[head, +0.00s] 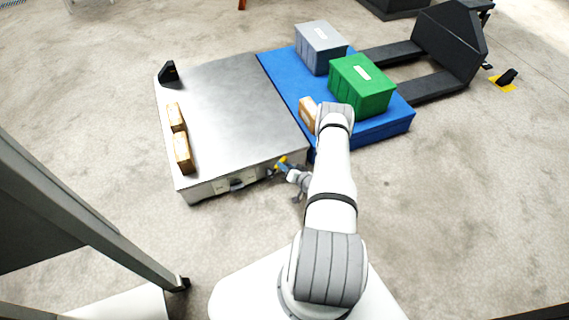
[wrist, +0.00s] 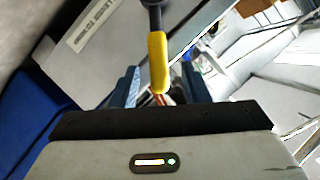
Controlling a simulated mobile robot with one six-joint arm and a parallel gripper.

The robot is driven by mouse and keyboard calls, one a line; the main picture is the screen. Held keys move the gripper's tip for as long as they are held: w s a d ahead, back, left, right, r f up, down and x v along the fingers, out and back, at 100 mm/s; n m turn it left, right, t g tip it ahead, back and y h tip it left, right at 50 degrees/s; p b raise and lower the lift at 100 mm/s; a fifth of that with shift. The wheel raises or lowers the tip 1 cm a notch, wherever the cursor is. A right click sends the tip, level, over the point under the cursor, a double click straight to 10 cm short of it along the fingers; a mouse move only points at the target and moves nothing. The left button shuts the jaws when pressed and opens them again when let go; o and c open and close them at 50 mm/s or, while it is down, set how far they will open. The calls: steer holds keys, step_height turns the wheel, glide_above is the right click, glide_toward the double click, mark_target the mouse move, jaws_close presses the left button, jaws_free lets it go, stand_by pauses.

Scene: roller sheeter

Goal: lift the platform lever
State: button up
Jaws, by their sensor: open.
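The platform (head: 225,105) is a low, flat silver metal deck on the floor, left of centre in the head view. The platform lever (wrist: 157,62) has a yellow grip on a dark shaft in the wrist view. Its yellow end (head: 281,161) shows small at the platform's front side in the head view. My gripper (head: 287,169) is beside that front side, near the right corner. In the wrist view my gripper (wrist: 160,88) is open, with one blue finger on each side of the yellow grip. I cannot tell whether either finger touches it; the grip's lower end is partly hidden.
Two cardboard boxes (head: 182,152) lie along the platform's left edge, and a black bracket (head: 168,72) stands at its far left corner. A blue pallet (head: 279,66) with grey (head: 321,47) and green (head: 361,86) crates adjoins the right side. Floor in front is clear.

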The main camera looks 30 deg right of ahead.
steer(key=p+v, duration=0.1)
steer(key=v, duration=0.4)
steer(key=shift+s, duration=0.2)
